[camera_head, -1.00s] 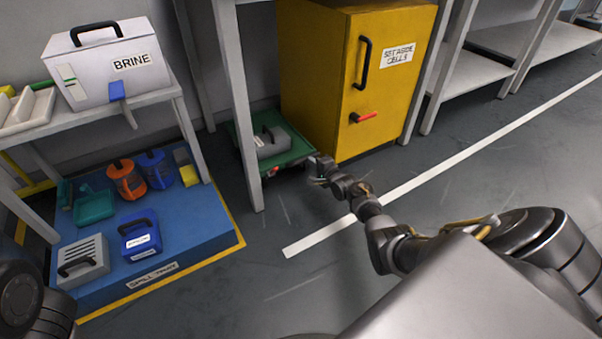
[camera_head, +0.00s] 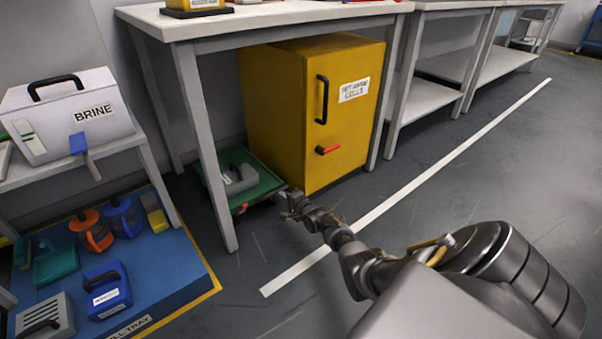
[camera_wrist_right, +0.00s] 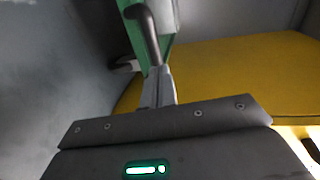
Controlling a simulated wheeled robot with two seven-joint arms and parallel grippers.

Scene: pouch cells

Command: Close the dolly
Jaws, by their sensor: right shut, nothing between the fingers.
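The dolly (camera_head: 262,189) is a low green platform on the floor under the workbench, beside the yellow cabinet. A grey block with a raised, curved part (camera_head: 240,178) sits on it. My right gripper (camera_head: 283,196) is shut and empty, low at the dolly's front right corner; I cannot tell whether it touches. In the right wrist view, the shut fingers (camera_wrist_right: 158,85) point toward a dark curved bar (camera_wrist_right: 146,30) in front of a green surface (camera_wrist_right: 133,38). My left gripper is not in view.
The yellow cabinet (camera_head: 280,115) stands right of the dolly, with a red-handled latch. A bench leg (camera_head: 208,150) stands in front of the dolly's left side. The blue spill tray (camera_head: 175,265) holds several items at left. The floor in front is clear.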

